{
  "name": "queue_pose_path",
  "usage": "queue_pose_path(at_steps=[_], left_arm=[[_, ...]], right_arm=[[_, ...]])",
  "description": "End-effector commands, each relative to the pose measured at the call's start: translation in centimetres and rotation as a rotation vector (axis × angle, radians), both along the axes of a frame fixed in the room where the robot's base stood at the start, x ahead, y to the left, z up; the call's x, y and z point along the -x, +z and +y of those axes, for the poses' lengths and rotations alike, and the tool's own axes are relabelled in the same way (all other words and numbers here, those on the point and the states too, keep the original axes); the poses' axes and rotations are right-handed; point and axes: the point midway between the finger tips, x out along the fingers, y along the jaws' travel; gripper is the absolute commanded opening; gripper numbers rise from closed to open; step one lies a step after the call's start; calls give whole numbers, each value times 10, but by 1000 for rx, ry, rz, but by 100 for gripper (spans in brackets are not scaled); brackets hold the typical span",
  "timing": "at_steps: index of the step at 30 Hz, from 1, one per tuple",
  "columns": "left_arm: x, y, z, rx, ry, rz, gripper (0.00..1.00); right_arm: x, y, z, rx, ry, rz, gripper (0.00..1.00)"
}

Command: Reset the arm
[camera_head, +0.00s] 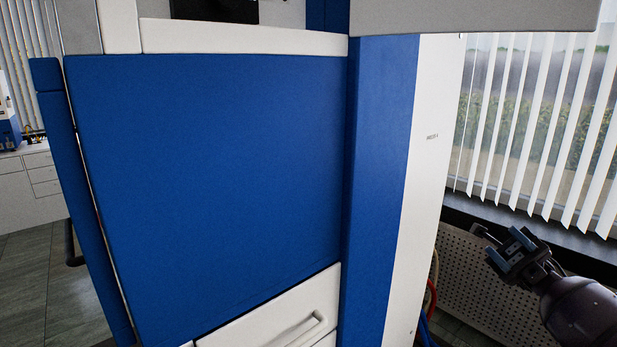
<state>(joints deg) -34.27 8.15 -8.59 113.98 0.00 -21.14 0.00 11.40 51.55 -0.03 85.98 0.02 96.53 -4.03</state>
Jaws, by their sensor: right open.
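My right arm comes in from the lower right edge. Its gripper (507,248) is open, with blue pads on the fingers and nothing between them. The gripper is to the right of a large blue and white cabinet-like machine (215,165) and apart from it in the picture. My left gripper is not in view.
The machine fills the middle, with a white drawer and handle (305,330) at its bottom. A perforated panel (465,270), red and blue cables (431,298) and a window with vertical blinds (540,120) are at the right. Tiled floor (50,285) shows at the left.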

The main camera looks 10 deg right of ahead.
Motion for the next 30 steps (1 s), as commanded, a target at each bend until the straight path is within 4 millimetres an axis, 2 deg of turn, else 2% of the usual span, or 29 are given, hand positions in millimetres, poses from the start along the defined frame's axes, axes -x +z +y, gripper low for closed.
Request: queue_pose_path(at_steps=[8,14,21,30], left_arm=[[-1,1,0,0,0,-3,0],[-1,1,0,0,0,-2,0],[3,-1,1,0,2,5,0],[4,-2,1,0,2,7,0]], right_arm=[[-57,5,-3,-32,-269,232,41],[-107,-2,-19,-66,-514,444,41],[-155,-23,-53,-112,-808,696,41],[-189,-65,-109,-175,-1175,1008,41]])
